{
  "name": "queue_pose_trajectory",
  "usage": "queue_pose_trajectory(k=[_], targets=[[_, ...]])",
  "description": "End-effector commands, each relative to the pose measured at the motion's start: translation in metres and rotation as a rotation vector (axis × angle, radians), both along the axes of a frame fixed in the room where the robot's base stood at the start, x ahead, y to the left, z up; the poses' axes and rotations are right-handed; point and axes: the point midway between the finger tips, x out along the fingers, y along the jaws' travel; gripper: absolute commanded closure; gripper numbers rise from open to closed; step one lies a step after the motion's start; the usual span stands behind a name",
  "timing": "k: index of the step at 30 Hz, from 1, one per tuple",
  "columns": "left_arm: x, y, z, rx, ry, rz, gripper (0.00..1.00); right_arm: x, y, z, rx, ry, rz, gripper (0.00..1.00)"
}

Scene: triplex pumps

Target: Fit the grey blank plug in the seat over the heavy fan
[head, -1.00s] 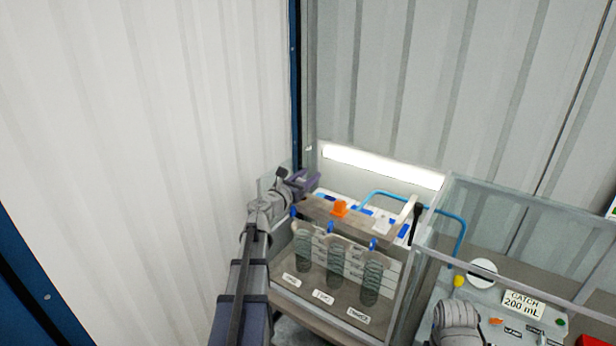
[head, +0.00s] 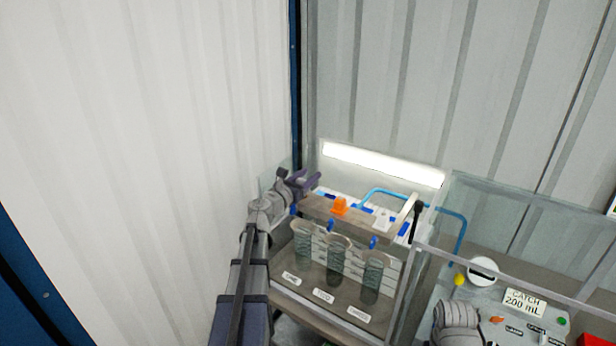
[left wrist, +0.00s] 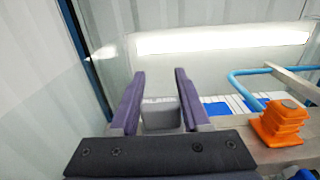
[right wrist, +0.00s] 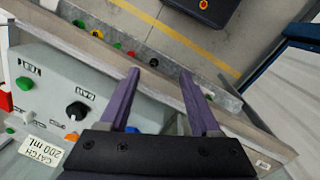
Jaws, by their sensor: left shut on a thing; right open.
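The grey blank plug (left wrist: 160,114), with faint lettering on its top, sits between the two purple fingers of my left gripper (left wrist: 157,80) in the left wrist view. In the head view my left gripper (head: 308,182) is at the far left end of the brown beam; the plug is too small to make out there. Three clear ribbed cylinders (head: 338,262) stand below the beam, with labels too small to read. I cannot tell which part is the heavy fan, and its seat is not clearly visible.
An orange block (head: 340,205) sits on the beam, right of my left gripper. A blue bent tube (head: 385,192) rises behind it. Glass panes enclose the bench. A grey panel (right wrist: 60,85) with knobs and a CATCH 200 mL sign (head: 524,304) lies right.

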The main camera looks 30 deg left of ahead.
Motion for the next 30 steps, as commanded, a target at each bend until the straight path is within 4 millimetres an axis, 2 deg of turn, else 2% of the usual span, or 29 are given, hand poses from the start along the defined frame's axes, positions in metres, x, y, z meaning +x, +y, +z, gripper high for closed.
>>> queue_pose_trajectory(k=[21,22,30], targets=[[0.000,0.000,-0.018,0.000,0.000,0.000,1.00,0.000,0.000,-0.019,0.000,0.000,0.000,0.36],[0.000,0.000,-0.017,0.000,0.000,0.000,0.51,0.000,0.000,-0.017,0.000,0.000,0.000,0.36],[0.000,0.000,-0.017,0.000,0.000,0.000,0.21,0.000,0.000,-0.017,0.000,0.000,0.000,0.36]])
